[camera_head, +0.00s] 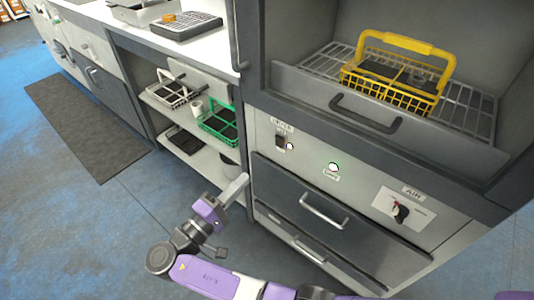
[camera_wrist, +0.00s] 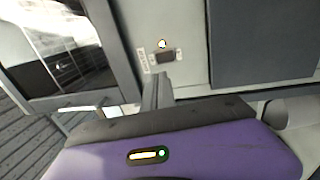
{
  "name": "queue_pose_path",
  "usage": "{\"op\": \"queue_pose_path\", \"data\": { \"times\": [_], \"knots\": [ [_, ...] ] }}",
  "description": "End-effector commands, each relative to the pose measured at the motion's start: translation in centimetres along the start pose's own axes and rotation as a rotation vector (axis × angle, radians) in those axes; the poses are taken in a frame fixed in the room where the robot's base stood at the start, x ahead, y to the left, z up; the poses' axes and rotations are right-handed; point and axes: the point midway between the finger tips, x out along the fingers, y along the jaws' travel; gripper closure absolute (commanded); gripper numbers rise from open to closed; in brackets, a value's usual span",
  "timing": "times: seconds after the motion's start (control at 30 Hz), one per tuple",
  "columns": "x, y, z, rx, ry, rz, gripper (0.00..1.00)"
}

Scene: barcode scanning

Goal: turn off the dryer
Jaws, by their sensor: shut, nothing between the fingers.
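The dryer's front panel (camera_head: 265,125) is pale and stands under an open chamber. A dark rocker switch (camera_head: 279,143) sits at its upper left below a small label, with a small round pale lamp (camera_head: 289,146) beside it. My gripper (camera_head: 241,184) is shut and empty, below and left of the switch, in front of the cabinet's left edge. In the wrist view, the gripper tips (camera_wrist: 157,78) show just below the switch (camera_wrist: 166,57) and the lamp (camera_wrist: 162,44). I cannot tell whether they touch the panel. The switch's position is too small to read.
A yellow basket (camera_head: 405,75) stands on the wire rack in the chamber. The panel also has a round white button (camera_head: 333,167), a drawer handle (camera_head: 324,211) and an AIR knob (camera_head: 400,212). A green basket (camera_head: 219,124) is on the shelf to the left. The floor at left is open.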

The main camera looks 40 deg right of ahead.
Motion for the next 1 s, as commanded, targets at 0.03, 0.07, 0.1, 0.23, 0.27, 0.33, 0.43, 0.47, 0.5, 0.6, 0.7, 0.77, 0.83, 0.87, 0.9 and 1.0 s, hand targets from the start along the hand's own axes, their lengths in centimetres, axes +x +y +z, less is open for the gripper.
{"op": "queue_pose_path", "data": {
  "times": [0.03, 0.07, 0.1, 0.23, 0.27, 0.33, 0.43, 0.47, 0.5, 0.6, 0.7, 0.77, 0.83, 0.87, 0.9, 1.0],
  "knots": [
    [0.3, 0.0, 0.0, 0.0, -0.002, 0.0, 1.0],
    [0.6, 0.0, 0.1, 0.0, -0.002, -0.001, 1.0],
    [1.0, 0.0, 0.0, 0.0, -0.002, -0.001, 1.0],
    [3.1, 0.0, 0.1, 0.0, -0.004, 0.0, 1.0],
    [3.6, 0.0, 0.1, 0.0, -0.005, -0.001, 1.0],
    [5.0, 0.0, 0.1, -0.001, -0.006, -0.001, 1.0],
    [7.0, 0.0, 0.1, -0.001, -0.004, -0.001, 1.0],
    [7.6, 0.0, 0.1, -0.001, -0.004, -0.001, 1.0],
    [8.4, 0.0, 0.1, -0.001, -0.004, 0.0, 1.0],
    [10.2, 0.0, 0.1, -0.001, -0.003, 0.0, 1.0],
    [11.7, 0.0, 0.1, -0.001, -0.003, -0.001, 1.0],
    [12.4, 0.0, 0.1, 0.0, -0.002, -0.001, 1.0],
    [13.1, 0.0, 0.0, 0.0, -0.002, -0.001, 1.0],
    [13.3, 0.0, 0.0, 0.0, -0.002, -0.001, 1.0],
    [13.5, 0.0, 0.0, 0.0, -0.001, -0.001, 1.0],
    [13.8, 0.0, 0.0, 0.0, 0.001, -0.001, 1.0]
  ]
}}
